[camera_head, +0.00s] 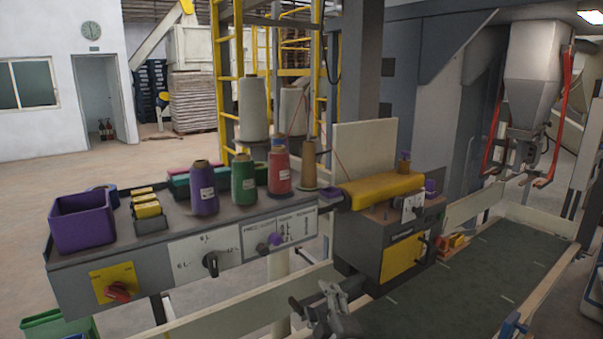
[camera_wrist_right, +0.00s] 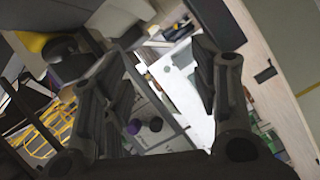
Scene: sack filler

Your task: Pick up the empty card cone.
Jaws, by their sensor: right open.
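A bare tan-brown cone (camera_head: 309,163), which looks like the empty card cone, stands upright at the right end of the grey machine shelf, beside the red thread cone (camera_head: 279,172). My right gripper (camera_head: 316,304) is low in the front of the head view, below and apart from the shelf and the cone. In the right wrist view its two fingers (camera_wrist_right: 158,68) are spread with nothing between them. I cannot make out the card cone in the wrist view. My left gripper is not in view.
Green (camera_head: 243,180) and purple (camera_head: 204,188) thread cones stand left of the red one. A purple bin (camera_head: 82,222) sits at the shelf's left end. Knobs line the shelf front. The yellow-topped sewing head (camera_head: 382,190) stands close on the right, above a dark conveyor (camera_head: 480,275).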

